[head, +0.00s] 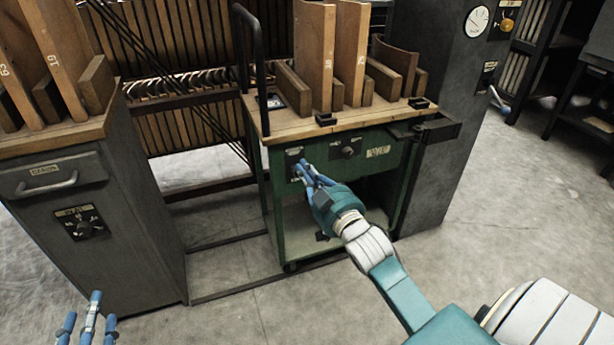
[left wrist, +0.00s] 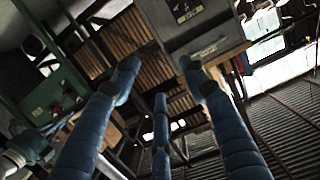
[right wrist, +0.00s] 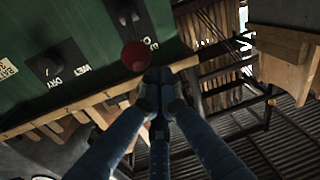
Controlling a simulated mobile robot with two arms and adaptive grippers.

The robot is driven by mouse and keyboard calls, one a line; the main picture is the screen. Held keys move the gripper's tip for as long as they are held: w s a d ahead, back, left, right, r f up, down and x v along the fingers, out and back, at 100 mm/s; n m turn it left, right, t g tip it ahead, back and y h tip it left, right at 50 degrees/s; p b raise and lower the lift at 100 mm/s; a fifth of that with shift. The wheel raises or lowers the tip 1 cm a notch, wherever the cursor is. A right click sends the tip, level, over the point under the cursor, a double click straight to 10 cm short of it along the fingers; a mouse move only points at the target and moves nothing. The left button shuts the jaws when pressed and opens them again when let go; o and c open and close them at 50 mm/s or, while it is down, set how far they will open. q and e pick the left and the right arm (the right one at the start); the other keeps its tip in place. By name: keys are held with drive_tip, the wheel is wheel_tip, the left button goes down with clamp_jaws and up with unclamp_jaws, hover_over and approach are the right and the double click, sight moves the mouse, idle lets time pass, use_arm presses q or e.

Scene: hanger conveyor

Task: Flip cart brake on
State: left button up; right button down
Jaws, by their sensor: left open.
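The green cart (head: 275,210) stands in the middle of the head view with a wooden top. A small switch plate with dark markings (head: 293,160) sits at the left of its front panel. In the right wrist view, a red ball knob (right wrist: 136,56) sits on a short dark lever (right wrist: 128,18) on the green panel (right wrist: 85,40). My right gripper (head: 306,168) is at that plate; its fingertips (right wrist: 158,76) are together, right beside the red knob. I cannot tell whether they touch it. My left gripper (head: 88,318) is open and empty at the lower left, far from the cart.
A black rotary knob (head: 348,152) is on the same panel. A black handle bar (head: 262,70) rises at the cart's left. A grey cabinet (head: 90,220) stands left, a grey column (head: 440,120) right. Concrete floor (head: 300,310) in front is clear.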

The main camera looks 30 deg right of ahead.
use_arm(q)
drive_tip(key=shift+w+d+r+t, duration=0.1)
drive_tip(key=shift+r+t, duration=0.15)
drive_tip(key=shift+r, duration=0.25)
drive_tip(key=shift+w+d+r+t, duration=0.1)
drive_tip(key=shift+r+t, duration=0.15)
drive_tip(key=shift+r, duration=0.25)
use_arm(e)
drive_tip(key=shift+s+f, duration=0.3)
drive_tip(key=shift+f, duration=0.05)
